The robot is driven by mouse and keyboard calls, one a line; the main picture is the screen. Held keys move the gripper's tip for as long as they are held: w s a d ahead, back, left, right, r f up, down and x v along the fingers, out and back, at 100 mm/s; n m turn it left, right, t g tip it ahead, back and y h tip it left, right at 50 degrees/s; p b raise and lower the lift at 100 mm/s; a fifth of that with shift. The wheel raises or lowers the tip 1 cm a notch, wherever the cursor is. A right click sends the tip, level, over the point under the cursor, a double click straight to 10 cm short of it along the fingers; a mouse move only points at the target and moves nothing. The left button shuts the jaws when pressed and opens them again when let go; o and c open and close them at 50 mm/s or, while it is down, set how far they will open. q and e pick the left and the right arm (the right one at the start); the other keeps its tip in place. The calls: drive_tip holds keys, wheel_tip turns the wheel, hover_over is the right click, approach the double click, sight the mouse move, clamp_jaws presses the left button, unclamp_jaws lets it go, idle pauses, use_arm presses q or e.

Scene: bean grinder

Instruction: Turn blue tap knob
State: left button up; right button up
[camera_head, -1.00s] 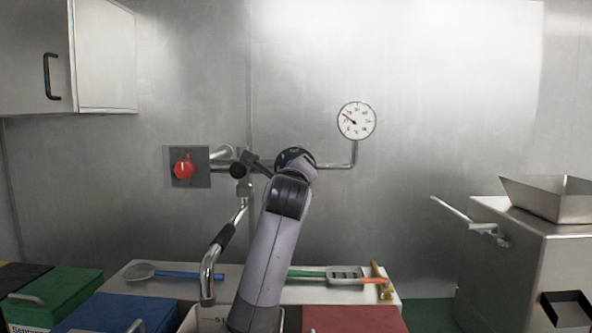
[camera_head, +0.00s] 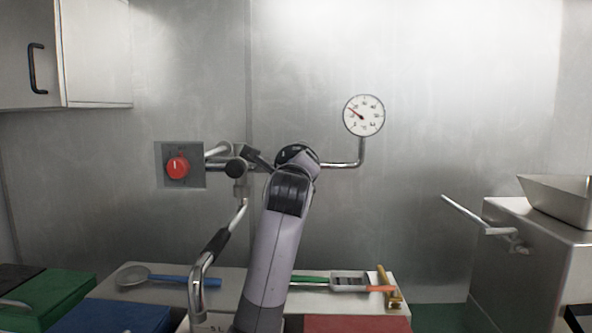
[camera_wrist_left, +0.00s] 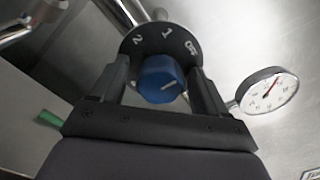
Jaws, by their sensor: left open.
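The blue tap knob (camera_wrist_left: 162,78) shows in the left wrist view, in front of a black dial plate (camera_wrist_left: 160,42) with white numbers. My left gripper (camera_wrist_left: 163,88) is open, with one finger on each side of the knob. Whether the fingers touch it I cannot tell. In the head view my left arm covers the blue knob, and the left gripper (camera_head: 262,163) shows only in part beside the black dial. My right gripper is not in view.
A red knob (camera_head: 177,167) sits on a wall plate to the left. A gauge (camera_head: 363,115) is on a pipe to the right. A curved spout (camera_head: 197,270) hangs over a counter with several utensils. A metal machine (camera_head: 520,245) stands at the right.

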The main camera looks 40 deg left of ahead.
use_arm(q)
drive_tip(key=c, duration=1)
drive_tip(key=shift+c, duration=0.2)
